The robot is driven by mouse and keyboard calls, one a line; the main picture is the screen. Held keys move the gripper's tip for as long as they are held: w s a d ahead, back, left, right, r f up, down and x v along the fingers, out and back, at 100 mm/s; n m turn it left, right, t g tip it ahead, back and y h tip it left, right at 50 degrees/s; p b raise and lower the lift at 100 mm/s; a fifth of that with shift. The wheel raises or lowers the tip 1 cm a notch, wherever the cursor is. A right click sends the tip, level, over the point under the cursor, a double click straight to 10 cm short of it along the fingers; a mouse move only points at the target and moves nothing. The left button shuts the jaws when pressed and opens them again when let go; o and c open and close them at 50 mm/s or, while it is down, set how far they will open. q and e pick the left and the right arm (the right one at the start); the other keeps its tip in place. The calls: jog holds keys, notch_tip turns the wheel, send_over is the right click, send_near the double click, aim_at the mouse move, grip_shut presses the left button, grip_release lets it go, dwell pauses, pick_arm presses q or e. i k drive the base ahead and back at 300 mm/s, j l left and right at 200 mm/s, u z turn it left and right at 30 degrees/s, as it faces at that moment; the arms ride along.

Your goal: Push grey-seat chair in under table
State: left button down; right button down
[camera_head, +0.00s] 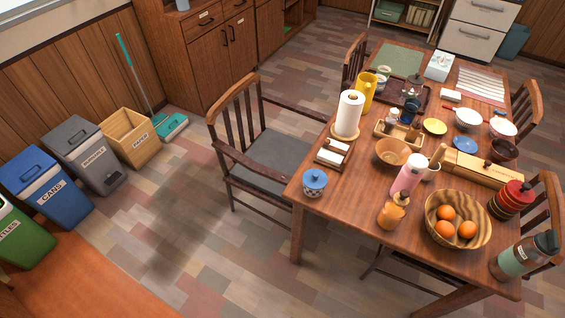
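The grey-seat chair (268,158) is a dark wooden armchair with a slatted back and a grey cushion. It stands upright at the left side of the wooden table (345,205), turned toward it. Its back is away from the table, and its right part reaches the table's left edge. Most of its seat shows clear of the tabletop. Whether its front touches the table cannot be told. Neither of my grippers is in view.
The table carries an orange bowl (458,220), a paper towel roll (348,112) and a blue-lidded pot (315,182) near its edge. Other chairs (354,62) stand around it. Bins (85,153) and a wooden crate (131,137) line the left wall. Floor left of the chair is free.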

aim_at(264, 168)
jog(key=i+j+z, duration=0.1)
jog(key=i+j, duration=0.15)
jog(key=i+j+z, duration=0.15)
jog(key=j, duration=0.25)
jog(key=i+j+z, duration=0.1)
jog(key=i+j, duration=0.2)
jog(key=i+j+z, duration=0.15)
jog(key=j, duration=0.25)
jog(key=i+j+z, duration=0.1)
jog(key=i+j, duration=0.15)
jog(key=j, duration=0.15)
jog(key=i+j+z, duration=0.15)
jog(key=j, duration=0.25)
jog(key=i+j+z, duration=0.1)
jog(key=j, duration=0.35)
jog(key=i+j+z, duration=0.15)
jog(key=j, duration=0.3)
jog(key=i+l, duration=0.05)
jog(key=i, duration=0.05)
